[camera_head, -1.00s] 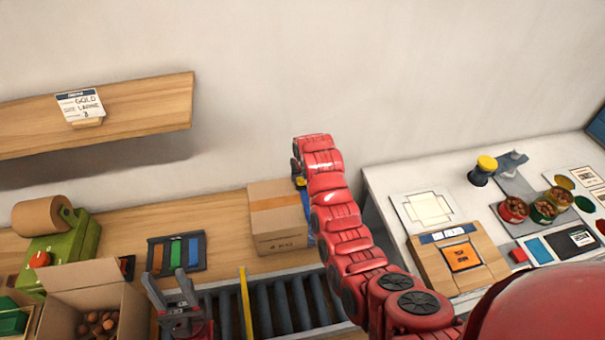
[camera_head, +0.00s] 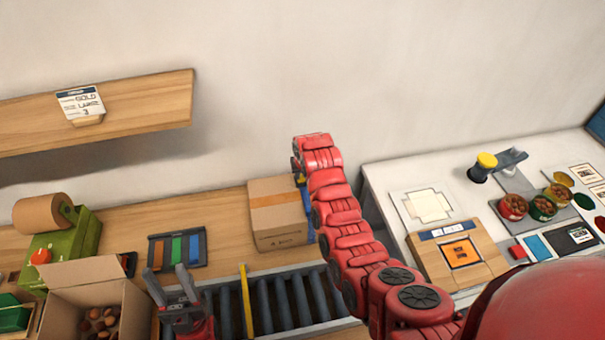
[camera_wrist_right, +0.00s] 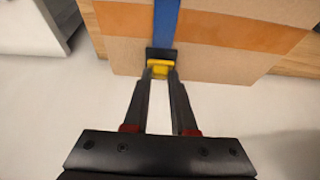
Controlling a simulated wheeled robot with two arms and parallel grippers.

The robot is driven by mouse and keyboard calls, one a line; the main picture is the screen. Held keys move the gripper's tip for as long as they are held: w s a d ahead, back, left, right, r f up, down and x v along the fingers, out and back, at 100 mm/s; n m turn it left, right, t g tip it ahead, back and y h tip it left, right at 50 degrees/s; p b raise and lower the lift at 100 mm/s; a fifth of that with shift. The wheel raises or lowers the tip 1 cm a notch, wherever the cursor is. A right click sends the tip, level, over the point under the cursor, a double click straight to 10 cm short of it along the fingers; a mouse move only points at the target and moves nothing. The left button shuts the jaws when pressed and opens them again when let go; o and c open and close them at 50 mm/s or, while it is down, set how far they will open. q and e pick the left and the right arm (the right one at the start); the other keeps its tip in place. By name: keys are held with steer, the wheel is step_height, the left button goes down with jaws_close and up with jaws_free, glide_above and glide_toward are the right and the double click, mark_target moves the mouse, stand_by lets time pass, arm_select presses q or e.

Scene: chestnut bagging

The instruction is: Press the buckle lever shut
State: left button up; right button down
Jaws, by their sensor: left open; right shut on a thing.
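The buckle shows in the right wrist view as a dark plate with a yellow lever (camera_wrist_right: 160,68), on a blue strap (camera_wrist_right: 166,25) along the side of a closed cardboard box (camera_wrist_right: 225,55). My right gripper (camera_wrist_right: 160,76) has its fingertips closed on the yellow lever. In the head view the box (camera_head: 277,225) stands on the wooden bench, and the buckle (camera_head: 300,179) is mostly hidden by my right arm at the box's right side. My left gripper (camera_head: 170,285) is open and empty above the roller conveyor, left of the box.
An open carton (camera_head: 75,273) with chestnuts stands at the lower left beside a green machine with a paper roll (camera_head: 42,217). A yellow bar (camera_head: 246,300) crosses the roller conveyor (camera_head: 280,300). The white table at right holds several bowls and a wooden stand (camera_head: 457,258).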

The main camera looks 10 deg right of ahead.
steer(key=f+t+b, duration=0.1)
steer(key=b, duration=0.2)
steer(key=s+f+t+b, duration=0.1)
steer(key=t+b, duration=0.1)
steer(key=b, duration=0.1)
steer(key=shift+s, duration=0.1)
steer(key=shift+s+r+t+b, duration=0.15)
steer(key=shift+t+b, duration=0.15)
steer(key=shift+b, duration=0.55)
steer(key=shift+r, duration=0.15)
steer(key=c, duration=0.7)
jaws_free()
